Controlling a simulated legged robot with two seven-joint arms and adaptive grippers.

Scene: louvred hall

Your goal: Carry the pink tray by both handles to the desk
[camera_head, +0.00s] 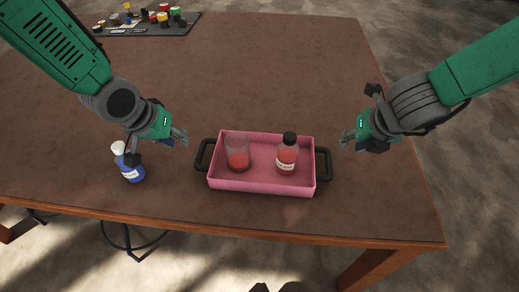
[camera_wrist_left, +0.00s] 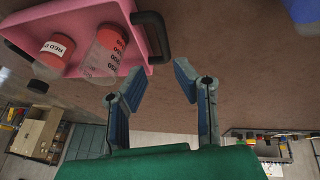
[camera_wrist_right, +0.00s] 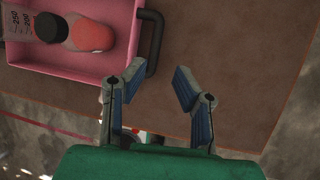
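The pink tray (camera_head: 262,188) rests on the brown desk near its front edge, with a black handle at each end. In it stand a beaker of red liquid (camera_head: 238,158) and a black-capped bottle of red liquid (camera_head: 287,158). My left gripper (camera_head: 182,138) is open and empty, a little left of the left handle (camera_head: 201,155); that handle also shows in the left wrist view (camera_wrist_left: 160,35). My right gripper (camera_head: 346,138) is open and empty, up and right of the right handle (camera_head: 328,164), which shows in the right wrist view (camera_wrist_right: 155,45). Neither gripper touches a handle.
A blue bottle with a white cap (camera_head: 130,168) stands on the desk (camera_head: 250,70) left of the tray, close to my left gripper. A dark mat (camera_head: 150,27) with several small containers lies at the far left. The middle of the desk is clear.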

